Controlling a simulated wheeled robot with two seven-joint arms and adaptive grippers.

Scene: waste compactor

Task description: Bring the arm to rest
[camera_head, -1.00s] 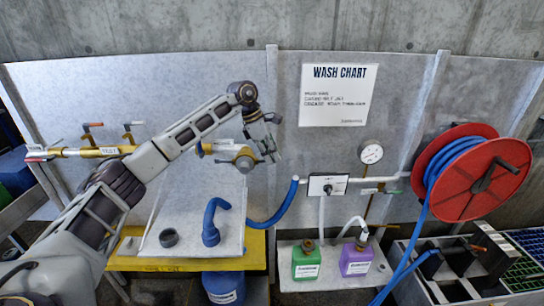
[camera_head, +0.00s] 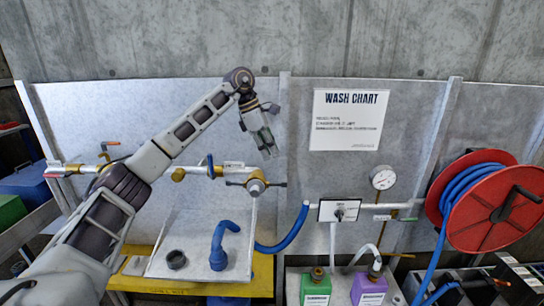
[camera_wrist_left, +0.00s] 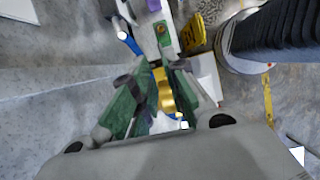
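My left arm comes in from the left across the wall panel. Its gripper (camera_head: 268,150) hangs fingers-down in front of the panel, above and slightly right of a brass valve with dark handles (camera_head: 256,187). In the head view the gripper is apart from the valve. In the left wrist view the green-padded fingers (camera_wrist_left: 158,85) stand apart with a gap between them. A brass-coloured part (camera_wrist_left: 163,90) shows in that gap, but I see no grip on it. My right gripper is in neither view.
A pipe with yellow parts (camera_head: 178,174) runs along the panel. Below are a grey tray (camera_head: 190,270) with a blue elbow (camera_head: 218,250), and green (camera_head: 316,290) and purple (camera_head: 369,290) bottles. A red hose reel (camera_head: 500,210) stands right.

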